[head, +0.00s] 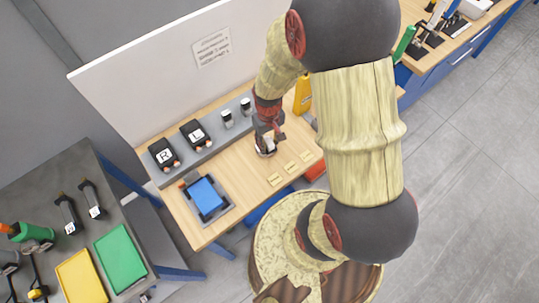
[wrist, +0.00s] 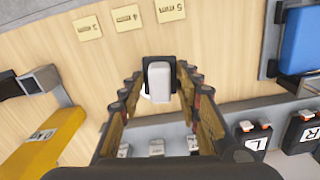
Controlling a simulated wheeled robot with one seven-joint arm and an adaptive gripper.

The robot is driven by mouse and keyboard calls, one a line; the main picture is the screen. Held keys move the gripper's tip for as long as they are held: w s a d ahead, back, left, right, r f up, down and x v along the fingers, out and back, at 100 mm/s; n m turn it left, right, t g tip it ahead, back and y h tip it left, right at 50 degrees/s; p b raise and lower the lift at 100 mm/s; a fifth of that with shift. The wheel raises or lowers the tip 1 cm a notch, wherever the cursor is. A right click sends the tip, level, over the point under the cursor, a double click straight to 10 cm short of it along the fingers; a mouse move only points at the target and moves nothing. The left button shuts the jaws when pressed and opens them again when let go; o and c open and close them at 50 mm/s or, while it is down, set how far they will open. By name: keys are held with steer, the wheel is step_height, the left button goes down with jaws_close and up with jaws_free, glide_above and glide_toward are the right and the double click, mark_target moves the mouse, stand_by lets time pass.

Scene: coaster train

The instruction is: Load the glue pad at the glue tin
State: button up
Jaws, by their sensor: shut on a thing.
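My gripper (head: 268,138) is over the wooden bench, in front of the grey rail. In the wrist view its fingers (wrist: 158,82) stand on either side of a pale, rounded block with a dark backing (wrist: 158,72), and it is shut on this block. The block looks like the glue pad, but no label shows. A round white thing (head: 265,152) sits under the gripper in the head view. In the wrist view it is mostly hidden behind the block. It may be the glue tin, and I cannot tell whether the block touches it.
A blue pad in a dark tray (head: 207,196) lies at the bench's left. Blocks marked R (head: 164,155) and L (head: 195,134) and small dark-topped holders (head: 228,118) line the grey rail. A yellow item (head: 303,94) stands behind right.

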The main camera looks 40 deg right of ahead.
mark_target(265, 139)
steer(key=w+d, duration=0.2)
steer(key=w, duration=0.3)
steer(key=shift+n, duration=0.5)
steer(key=shift+s+a+f+b, duration=0.1)
steer(key=shift+f+b, duration=1.05)
steer(key=shift+f, duration=0.3)
steer(key=shift+s+a+f+b, duration=0.1)
steer(key=shift+f+b, duration=1)
steer(key=shift+f, duration=0.3)
steer(key=shift+f+b, duration=0.3)
steer(key=shift+f, duration=0.25)
steer(key=shift+r, duration=0.15)
step_height(265, 139, up, 7)
steer(key=p, duration=0.5)
